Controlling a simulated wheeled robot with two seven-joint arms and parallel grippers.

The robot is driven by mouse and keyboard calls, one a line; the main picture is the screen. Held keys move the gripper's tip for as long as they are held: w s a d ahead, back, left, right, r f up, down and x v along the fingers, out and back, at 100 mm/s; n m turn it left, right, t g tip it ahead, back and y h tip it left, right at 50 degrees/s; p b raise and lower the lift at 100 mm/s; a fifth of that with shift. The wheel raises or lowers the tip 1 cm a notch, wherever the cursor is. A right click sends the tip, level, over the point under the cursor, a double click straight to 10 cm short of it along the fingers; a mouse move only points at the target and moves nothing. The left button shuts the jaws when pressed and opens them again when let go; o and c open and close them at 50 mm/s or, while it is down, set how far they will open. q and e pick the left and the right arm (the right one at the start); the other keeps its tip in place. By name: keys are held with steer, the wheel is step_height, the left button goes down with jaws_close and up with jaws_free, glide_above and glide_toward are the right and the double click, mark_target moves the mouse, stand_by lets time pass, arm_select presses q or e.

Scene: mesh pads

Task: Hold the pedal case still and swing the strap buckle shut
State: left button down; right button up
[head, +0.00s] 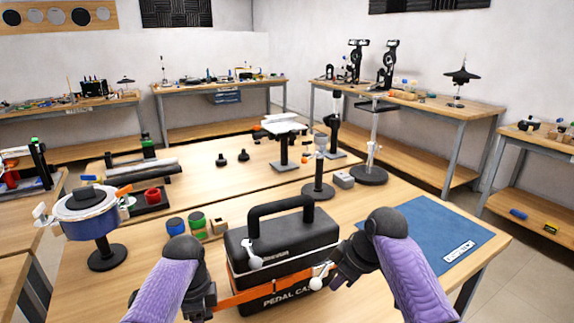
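The pedal case (286,236) is a black box with a raised black handle (281,205) and white lettering low on its front. It stands upright on the near table. An orange strap (262,292) runs across its front. A white-tipped lever (255,262) shows at the upper front and another white-tipped piece (317,283) at the right end; I cannot tell which is the buckle. My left gripper (207,298) is at the case's left end, close to the strap. My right gripper (336,279) is at the right end beside the white-tipped piece. Contact and finger gaps are unclear.
A blue mat (425,235) lies right of the case. A round-based stand (318,180) rises behind the case. Bare table lies at the left front.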

arm_select(q)
steer(key=shift+f, duration=0.1)
arm_select(e)
steer(key=x, duration=0.3)
steer(key=shift+w+a+f, duration=0.1)
steer(key=shift+f, duration=0.15)
arm_select(q)
steer(key=shift+s, duration=0.1)
arm_select(e)
jaws_close()
steer(key=shift+a, duration=0.1)
stand_by(0.3)
